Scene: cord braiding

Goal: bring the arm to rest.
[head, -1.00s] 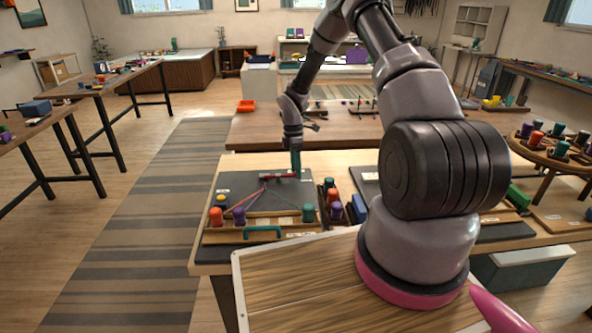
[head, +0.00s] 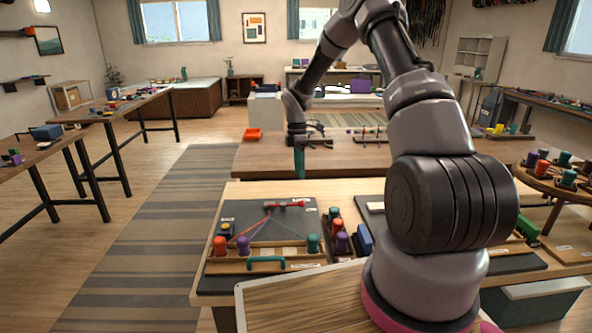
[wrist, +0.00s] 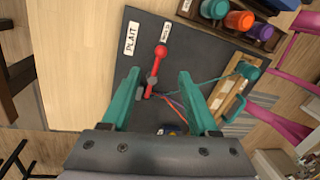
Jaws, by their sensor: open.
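My gripper (head: 299,165) hangs above the far edge of the work table, fingers down, clear of the braiding board. In the wrist view its two teal fingers (wrist: 159,80) stand apart with nothing held between them. Below lies the dark board (head: 238,210), with a red-handled clip (head: 285,205) near its far side. The red clip also shows in the wrist view (wrist: 160,60). Thin cords run from it to bobbins at the near edge: an orange-red one (head: 220,246), a purple one (head: 243,246) and a teal one (head: 313,243).
A small rack with several bobbins (head: 338,238) stands right of the board. Another wooden table (head: 350,154) stands behind. A round stand with bobbins (head: 545,178) is at the right. The air around my gripper looks free.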

